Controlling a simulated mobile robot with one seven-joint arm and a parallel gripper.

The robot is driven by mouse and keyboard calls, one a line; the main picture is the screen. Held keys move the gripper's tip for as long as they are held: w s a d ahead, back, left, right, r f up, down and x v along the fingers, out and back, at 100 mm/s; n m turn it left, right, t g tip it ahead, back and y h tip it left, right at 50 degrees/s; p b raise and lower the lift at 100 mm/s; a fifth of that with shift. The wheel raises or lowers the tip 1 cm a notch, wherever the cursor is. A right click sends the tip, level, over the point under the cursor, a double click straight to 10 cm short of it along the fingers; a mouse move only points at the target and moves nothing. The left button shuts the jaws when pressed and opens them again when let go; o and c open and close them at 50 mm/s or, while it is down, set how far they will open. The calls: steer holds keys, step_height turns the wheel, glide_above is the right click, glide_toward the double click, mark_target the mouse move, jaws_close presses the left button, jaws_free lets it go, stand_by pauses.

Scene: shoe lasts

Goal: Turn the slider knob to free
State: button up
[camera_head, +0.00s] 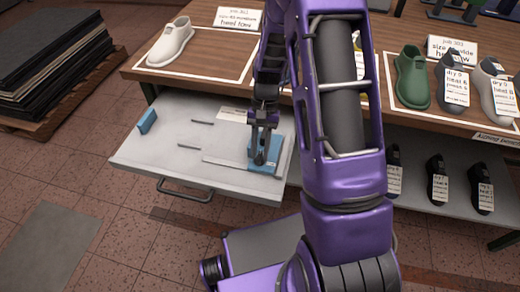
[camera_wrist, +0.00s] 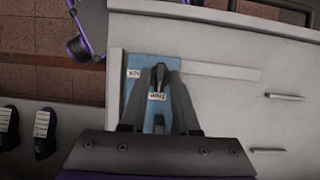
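A blue slider block (camera_head: 270,153) lies at the right end of the pulled-out grey drawer. It also shows in the wrist view (camera_wrist: 140,92), with a small label on its left and another near its middle; their print is too small to read surely. A dark slider knob (camera_wrist: 160,74) stands on the block near its upper part in the wrist view. My gripper (camera_head: 260,158) points down over the block, its two fingers drawn together around the knob. In the wrist view my gripper (camera_wrist: 160,70) partly hides the knob and block.
A pale strip (camera_wrist: 222,70) runs from the block across the drawer (camera_head: 165,147). A small blue piece (camera_head: 147,121) is at the drawer's left. The tabletop above holds a white shoe last (camera_head: 170,43) and a green one (camera_head: 411,80). More lasts stand on the lower shelf.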

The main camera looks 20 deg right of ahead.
steer(key=shift+o, duration=0.9)
steer(key=p+v, duration=0.1)
steer(key=v, duration=1.6)
steer(key=shift+r+p, duration=0.2)
steer(key=shift+p, duration=0.2)
steer(key=shift+w, duration=0.15)
